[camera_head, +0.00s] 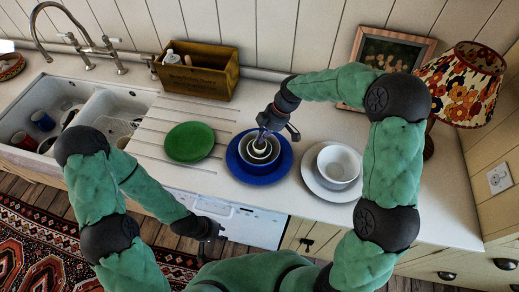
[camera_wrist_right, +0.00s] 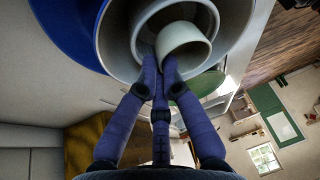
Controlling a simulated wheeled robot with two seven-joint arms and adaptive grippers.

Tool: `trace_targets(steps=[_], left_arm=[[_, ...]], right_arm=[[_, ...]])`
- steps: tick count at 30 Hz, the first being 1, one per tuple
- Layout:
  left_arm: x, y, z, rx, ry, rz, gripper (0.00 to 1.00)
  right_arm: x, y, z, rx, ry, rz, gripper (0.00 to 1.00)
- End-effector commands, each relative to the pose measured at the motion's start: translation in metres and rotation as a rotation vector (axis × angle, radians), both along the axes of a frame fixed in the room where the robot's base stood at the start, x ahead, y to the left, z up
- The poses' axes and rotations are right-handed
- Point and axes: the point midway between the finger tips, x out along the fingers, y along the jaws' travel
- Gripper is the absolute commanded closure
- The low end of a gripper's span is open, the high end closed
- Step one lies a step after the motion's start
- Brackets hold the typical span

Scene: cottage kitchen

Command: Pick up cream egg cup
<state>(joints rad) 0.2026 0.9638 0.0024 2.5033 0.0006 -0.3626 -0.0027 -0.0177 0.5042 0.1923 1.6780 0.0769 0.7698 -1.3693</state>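The small cream egg cup (camera_wrist_right: 184,42) sits inside a stack of pale bowls (camera_wrist_right: 140,35). In the head view the stack (camera_head: 259,157) stands on a blue plate (camera_head: 239,173) on the counter. My right gripper (camera_head: 264,136) reaches down into it from above. In the right wrist view its dark blue fingertips (camera_wrist_right: 159,64) are drawn close together, with the cup's wall between them. The inner contact is partly hidden. My left gripper (camera_head: 213,230) hangs low before the counter front, away from the cup; its fingers are too small to read.
A green plate (camera_head: 189,142) lies left of the blue one. A white bowl (camera_head: 339,163) on a white plate (camera_head: 312,179) stands to the right. A wooden box (camera_head: 205,75) and a floral lamp (camera_head: 460,84) stand further back. A sink (camera_head: 55,97) is at left.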

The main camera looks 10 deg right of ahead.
Motion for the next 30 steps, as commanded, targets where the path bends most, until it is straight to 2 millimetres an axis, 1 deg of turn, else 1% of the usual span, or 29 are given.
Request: trace_targets(steps=[10,14,17,21,23,30], left_arm=[[0.000,0.000,0.000,0.000,0.000,0.000,0.71],[0.000,0.000,0.001,0.000,0.000,0.000,0.71],[0.000,0.000,0.002,0.000,0.000,0.000,0.71],[0.000,0.000,0.004,0.000,0.000,0.000,0.71],[0.000,0.000,0.005,0.000,0.000,0.000,0.71],[0.000,0.000,0.009,0.000,0.000,0.000,0.71]], right_arm=[[0.000,0.000,0.001,0.000,-0.001,0.000,1.00],[0.001,0.000,0.007,0.000,-0.003,0.000,1.00],[0.001,0.000,0.016,0.000,-0.003,0.000,1.00],[-0.001,0.000,0.036,0.000,-0.003,0.000,1.00],[-0.009,0.001,0.044,0.000,-0.003,0.001,1.00],[-0.042,0.003,0.084,0.000,-0.005,0.001,1.00]])
